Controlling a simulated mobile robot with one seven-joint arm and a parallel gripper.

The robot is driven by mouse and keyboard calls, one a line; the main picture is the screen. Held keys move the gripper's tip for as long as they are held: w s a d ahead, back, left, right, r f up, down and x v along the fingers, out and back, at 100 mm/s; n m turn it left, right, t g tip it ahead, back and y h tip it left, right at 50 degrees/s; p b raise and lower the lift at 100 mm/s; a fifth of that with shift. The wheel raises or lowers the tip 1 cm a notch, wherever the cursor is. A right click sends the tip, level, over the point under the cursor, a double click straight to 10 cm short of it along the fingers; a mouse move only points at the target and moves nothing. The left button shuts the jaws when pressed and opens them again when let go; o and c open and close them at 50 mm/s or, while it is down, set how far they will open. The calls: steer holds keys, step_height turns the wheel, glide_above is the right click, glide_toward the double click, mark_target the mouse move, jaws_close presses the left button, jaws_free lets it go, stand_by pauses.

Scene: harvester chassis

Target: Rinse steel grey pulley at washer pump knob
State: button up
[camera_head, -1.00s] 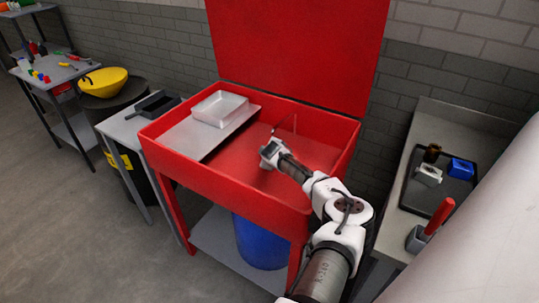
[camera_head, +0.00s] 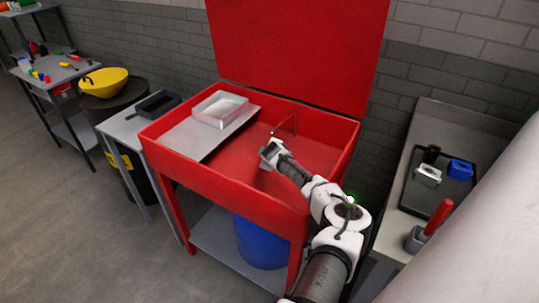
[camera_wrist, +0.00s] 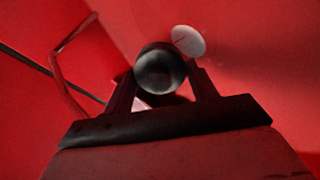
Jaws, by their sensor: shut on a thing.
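My gripper (camera_head: 268,152) is inside the red washer basin (camera_head: 225,188), over its right part. In the wrist view my gripper (camera_wrist: 163,82) is shut on a dark, round, shiny pulley (camera_wrist: 160,70), held between the fingertips. A pale oval knob (camera_wrist: 188,41), which looks like the pump knob, shows just above and right of the pulley. Their outlines nearly meet; I cannot tell whether they touch. The pulley and knob cannot be made out in the head view.
A thin bent spout (camera_head: 285,123) stands at the basin's back; it also shows at left in the wrist view (camera_wrist: 62,75). A clear tray (camera_head: 220,108) sits on the basin's left shelf. The red lid (camera_head: 295,50) stands open. A side bench (camera_head: 397,222) is at right.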

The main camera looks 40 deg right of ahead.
steer(key=shift+d+r, duration=0.1)
steer(key=shift+d, duration=0.1)
steer(key=shift+s+d, duration=0.3)
steer(key=shift+d, duration=0.05)
steer(key=shift+s+a, duration=0.1)
steer(key=shift+s+a+p, duration=0.35)
steer(key=shift+s, duration=0.2)
steer(key=shift+s+a+p, duration=0.3)
steer(key=shift+s, duration=0.2)
steer(key=shift+s+a, duration=0.2)
steer(key=shift+s, duration=0.1)
steer(key=shift+s+a, duration=0.6)
steer(key=shift+s, duration=0.4)
steer(key=shift+s+a, duration=0.6)
steer(key=shift+s, duration=0.35)
steer(key=v, duration=0.6)
steer(key=shift+s, duration=0.15)
